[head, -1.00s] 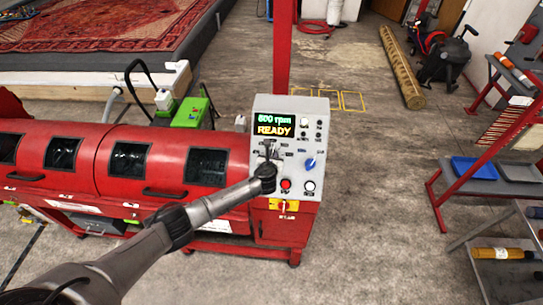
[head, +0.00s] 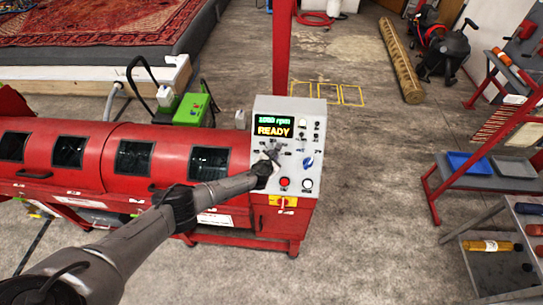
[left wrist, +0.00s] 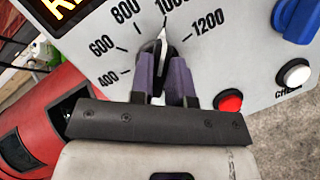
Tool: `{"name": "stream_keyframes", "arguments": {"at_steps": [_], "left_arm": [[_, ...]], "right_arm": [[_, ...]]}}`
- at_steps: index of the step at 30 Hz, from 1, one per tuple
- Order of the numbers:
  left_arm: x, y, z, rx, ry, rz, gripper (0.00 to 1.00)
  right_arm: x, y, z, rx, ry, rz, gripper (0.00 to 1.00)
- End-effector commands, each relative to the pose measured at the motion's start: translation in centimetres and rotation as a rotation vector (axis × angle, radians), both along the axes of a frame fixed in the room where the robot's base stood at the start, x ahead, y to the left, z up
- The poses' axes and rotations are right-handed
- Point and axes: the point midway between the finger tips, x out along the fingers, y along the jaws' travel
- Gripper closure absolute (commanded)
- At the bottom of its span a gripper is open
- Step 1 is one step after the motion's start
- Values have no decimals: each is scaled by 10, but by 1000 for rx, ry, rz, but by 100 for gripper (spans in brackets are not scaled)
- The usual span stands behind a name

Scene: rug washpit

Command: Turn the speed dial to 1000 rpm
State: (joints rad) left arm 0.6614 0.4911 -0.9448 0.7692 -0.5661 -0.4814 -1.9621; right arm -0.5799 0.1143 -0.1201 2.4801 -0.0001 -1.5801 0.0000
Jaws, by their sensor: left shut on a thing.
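The speed dial (left wrist: 158,48) is a black knob with a white pointer, set in a printed scale with 400, 600, 800, 1000 and 1200 in the left wrist view. Its pointer is at or very near the 1000 mark. My left gripper (left wrist: 166,75) is shut on the dial, one finger on each side. In the head view the left gripper (head: 271,156) mostly hides the dial. The display (head: 274,126) above it shows a green four-digit rpm figure, roughly 1000 but blurred, over a yellow READY. My right gripper is not in view.
Below and right of the dial are a red button (left wrist: 228,101) and a white button (left wrist: 295,74). A blue knob (head: 308,162) sits at upper right on the panel. The red drum machine (head: 135,158) stands left. Open floor lies right of the panel.

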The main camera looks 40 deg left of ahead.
Motion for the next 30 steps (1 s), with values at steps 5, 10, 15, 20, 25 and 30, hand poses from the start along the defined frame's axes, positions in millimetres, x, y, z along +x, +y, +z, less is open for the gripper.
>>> {"name": "stream_keyframes", "arguments": {"at_steps": [5, 10, 15, 20, 25, 30], "left_arm": [[1, 0, 1, 9, 4, -8, 100], [1, 0, 1, 9, 4, -8, 100], [1, 0, 1, 9, 4, -8, 80], [0, 0, 0, 8, 4, -8, 65], [0, 0, 0, 8, 5, -7, 57], [0, 0, 1, 7, 5, -8, 57]], "right_arm": [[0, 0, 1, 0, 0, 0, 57], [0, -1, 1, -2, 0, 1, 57], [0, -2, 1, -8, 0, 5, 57], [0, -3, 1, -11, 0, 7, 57], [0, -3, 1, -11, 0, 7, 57], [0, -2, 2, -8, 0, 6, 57]]}}
